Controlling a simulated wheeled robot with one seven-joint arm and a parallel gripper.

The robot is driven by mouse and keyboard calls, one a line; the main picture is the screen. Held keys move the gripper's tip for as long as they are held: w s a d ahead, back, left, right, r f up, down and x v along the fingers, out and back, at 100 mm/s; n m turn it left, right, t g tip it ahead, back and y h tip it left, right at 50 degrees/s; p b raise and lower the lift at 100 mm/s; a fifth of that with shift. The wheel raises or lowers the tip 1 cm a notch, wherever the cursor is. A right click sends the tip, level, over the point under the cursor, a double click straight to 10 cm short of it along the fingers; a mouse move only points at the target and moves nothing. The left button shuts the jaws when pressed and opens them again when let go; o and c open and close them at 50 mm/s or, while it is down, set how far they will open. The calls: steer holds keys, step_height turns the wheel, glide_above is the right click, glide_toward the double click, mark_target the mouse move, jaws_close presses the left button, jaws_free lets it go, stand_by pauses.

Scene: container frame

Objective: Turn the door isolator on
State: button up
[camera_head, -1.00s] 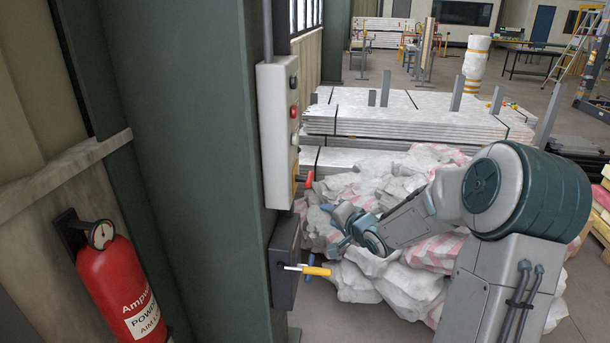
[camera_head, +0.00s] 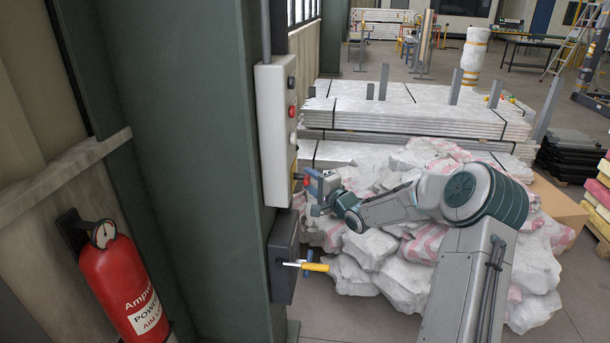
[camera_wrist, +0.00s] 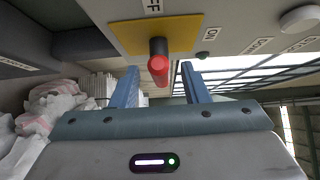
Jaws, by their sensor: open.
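The door isolator is a red rotary handle (camera_wrist: 158,65) on a dark shaft over a yellow plate (camera_wrist: 140,35), on the face of a light grey control box (camera_head: 272,130). In the wrist view the handle points out toward my gripper (camera_wrist: 160,80). My gripper is open, with its two blue fingers on either side of the handle's line; I cannot tell whether they touch it. In the head view my gripper (camera_head: 308,185) is at the lower right side of the box and mostly hides the handle. "OFF" and "ON" labels show near the plate.
A dark grey box (camera_head: 284,257) with a yellow-handled lever (camera_head: 314,267) sits just below the control box. White sacks (camera_head: 370,248) are piled behind and under my arm. A red fire extinguisher (camera_head: 124,283) hangs at the left.

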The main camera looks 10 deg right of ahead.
mark_target(305, 175)
steer(key=shift+x, duration=1.6)
jaws_close()
